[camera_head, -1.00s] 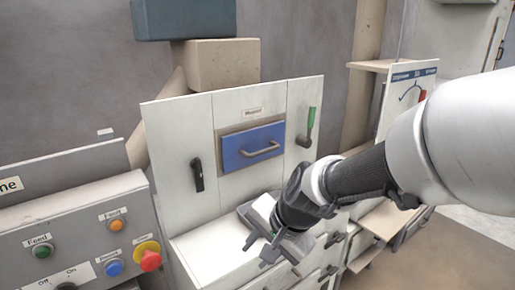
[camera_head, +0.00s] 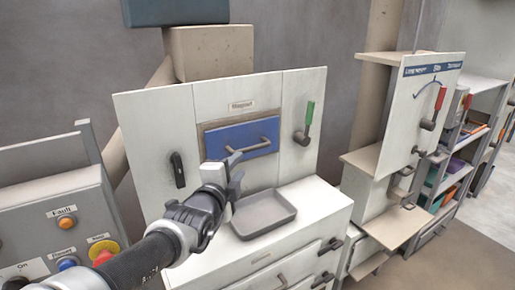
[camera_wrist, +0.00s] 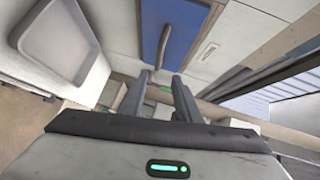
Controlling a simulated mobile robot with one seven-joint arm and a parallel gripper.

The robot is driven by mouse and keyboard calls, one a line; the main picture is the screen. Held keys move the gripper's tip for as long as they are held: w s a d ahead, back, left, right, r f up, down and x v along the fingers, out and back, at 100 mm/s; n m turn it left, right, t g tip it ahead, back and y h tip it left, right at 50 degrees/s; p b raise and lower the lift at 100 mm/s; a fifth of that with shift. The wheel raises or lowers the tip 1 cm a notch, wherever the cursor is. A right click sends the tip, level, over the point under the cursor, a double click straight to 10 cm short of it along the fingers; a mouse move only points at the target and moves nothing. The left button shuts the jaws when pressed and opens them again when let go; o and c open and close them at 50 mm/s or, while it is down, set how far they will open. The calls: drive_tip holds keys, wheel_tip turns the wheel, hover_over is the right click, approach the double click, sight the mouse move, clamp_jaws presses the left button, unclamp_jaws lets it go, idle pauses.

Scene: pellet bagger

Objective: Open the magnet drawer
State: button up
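The magnet drawer (camera_head: 238,139) has a blue front with a grey bar handle (camera_head: 249,148). It sits shut in the white panel under a small label. My gripper (camera_head: 236,168) is just in front of the drawer, at its lower left, near the left end of the handle. In the wrist view the blue drawer front (camera_wrist: 178,28) and its handle (camera_wrist: 163,45) lie ahead of my gripper (camera_wrist: 160,80). The two fingers are apart with nothing between them. The handle is beyond the fingertips, and I cannot tell how large the gap is.
A grey tray (camera_head: 262,226) lies on the white cabinet top below the drawer; it also shows in the wrist view (camera_wrist: 38,57). A green-handled lever (camera_head: 306,124) is right of the drawer, a black handle (camera_head: 178,170) left. A control box (camera_head: 40,225) stands at the left.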

sight(253, 149)
drive_tip(key=x, duration=1.6)
drive_tip(key=shift+w+d, duration=0.1)
drive_tip(key=shift+w, duration=0.05)
clamp_jaws()
